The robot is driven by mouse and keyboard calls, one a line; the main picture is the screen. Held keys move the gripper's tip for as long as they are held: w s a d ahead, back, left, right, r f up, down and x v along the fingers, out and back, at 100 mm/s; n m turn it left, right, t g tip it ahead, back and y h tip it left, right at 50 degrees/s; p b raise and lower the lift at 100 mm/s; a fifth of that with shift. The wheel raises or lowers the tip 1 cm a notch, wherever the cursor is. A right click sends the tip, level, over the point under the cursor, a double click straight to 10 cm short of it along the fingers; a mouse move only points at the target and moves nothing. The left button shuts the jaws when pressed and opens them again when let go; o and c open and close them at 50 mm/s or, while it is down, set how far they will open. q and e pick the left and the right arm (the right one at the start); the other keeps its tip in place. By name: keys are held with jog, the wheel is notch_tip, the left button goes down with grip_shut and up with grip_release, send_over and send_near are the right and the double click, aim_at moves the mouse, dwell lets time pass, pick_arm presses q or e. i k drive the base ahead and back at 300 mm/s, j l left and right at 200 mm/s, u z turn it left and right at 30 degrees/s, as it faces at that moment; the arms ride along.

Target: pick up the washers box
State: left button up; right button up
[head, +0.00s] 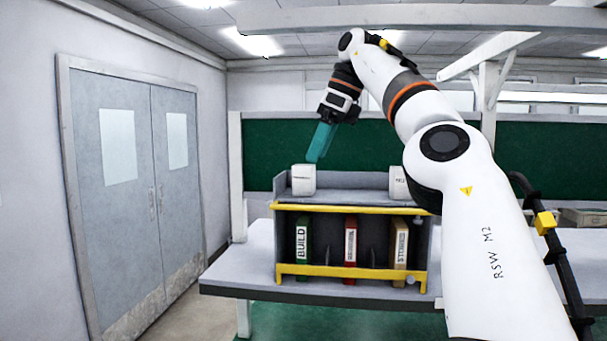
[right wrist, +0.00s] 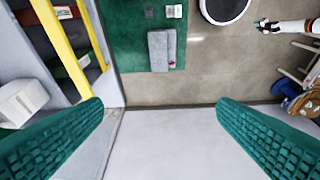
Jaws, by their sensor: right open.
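Two white boxes stand on top of the grey rack. The left box (head: 303,180) has a label too small to read. The right box (head: 397,183) is partly hidden behind my right arm, so I cannot tell which is the washers box. My right gripper (head: 314,158) has teal fingers and shows above and a little right of the left box. In the right wrist view its fingers (right wrist: 160,108) are wide apart with nothing between them. One white box (right wrist: 22,102) shows at the left edge there, outside the fingers. My left gripper is not in view.
The rack has yellow rails (head: 350,209) and holds upright binders: green (head: 303,240), red (head: 350,240) and tan (head: 400,243). It stands on a light table (head: 240,268). A green partition (head: 270,150) rises behind. Grey double doors (head: 140,190) are at left.

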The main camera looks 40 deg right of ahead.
aim_at(304, 176)
jog(key=i+l, duration=0.35)
jog(key=l, duration=0.15)
jog(key=i+l, duration=0.4)
jog(key=l, duration=0.1)
